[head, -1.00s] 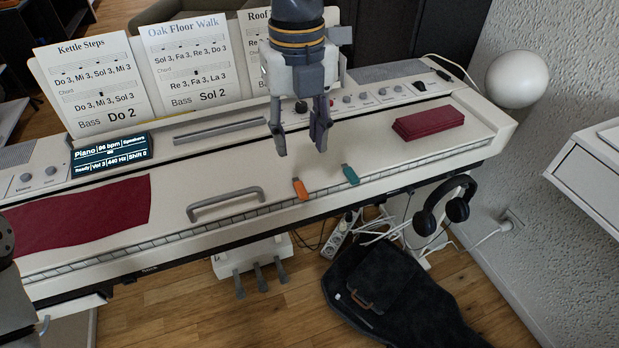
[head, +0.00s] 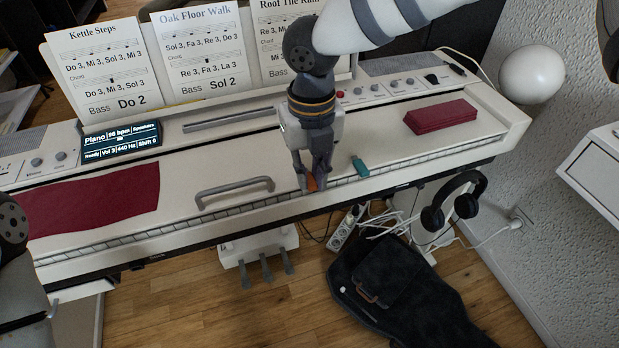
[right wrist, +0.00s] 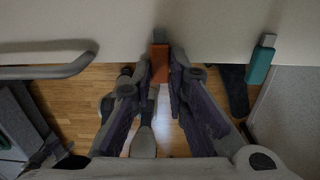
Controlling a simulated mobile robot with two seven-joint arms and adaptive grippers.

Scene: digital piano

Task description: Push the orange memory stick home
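The orange memory stick (head: 312,184) is at the front edge of the piano's top, its lower part hidden by my fingers in the head view. In the right wrist view the orange stick (right wrist: 160,64) stands between my fingertips, its far end against the pale piano body. My right gripper (head: 313,184) is closed in around it; the fingertips (right wrist: 160,75) lie along both its sides and look in contact. A teal memory stick (head: 360,166) sits to its right, apart from the gripper, and shows in the wrist view (right wrist: 261,62).
The white digital piano (head: 240,160) has a grey handle (head: 235,190) left of the gripper. Dark red cloth (head: 95,198) covers its left part; a folded one (head: 440,116) lies right. Headphones (head: 453,200) hang below the front edge. Song sheets stand behind.

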